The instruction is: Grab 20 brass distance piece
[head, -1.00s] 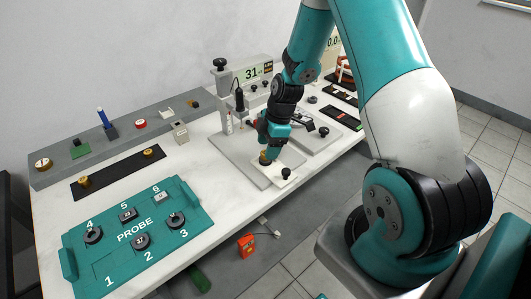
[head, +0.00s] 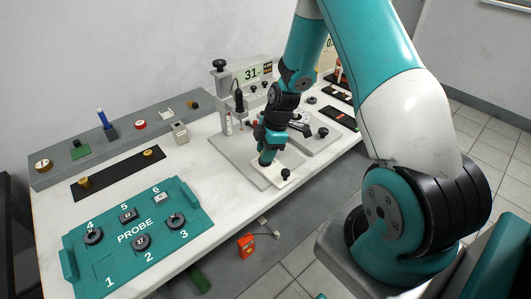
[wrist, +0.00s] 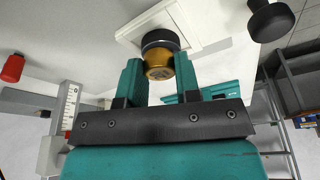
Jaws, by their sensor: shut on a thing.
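A brass cylinder (wrist: 158,58), taken as the brass distance piece, shows in the wrist view between the two teal fingers of my gripper (wrist: 158,72). Marks on its end face are too small to read. A dark round part (wrist: 160,40) sits right behind it, over a white square plate (wrist: 195,38). Whether the brass still touches the dark part I cannot tell. In the head view my gripper (head: 266,160) points down over the white plate (head: 285,176), and its fingers hide the brass piece.
A black knob (head: 286,173) stands at the plate's near corner. A stand with a display reading 31 (head: 251,73) rises behind. The teal PROBE tray (head: 110,259) lies front left, a black mat (head: 115,174) with two brass pieces behind it. Bare white bench lies between.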

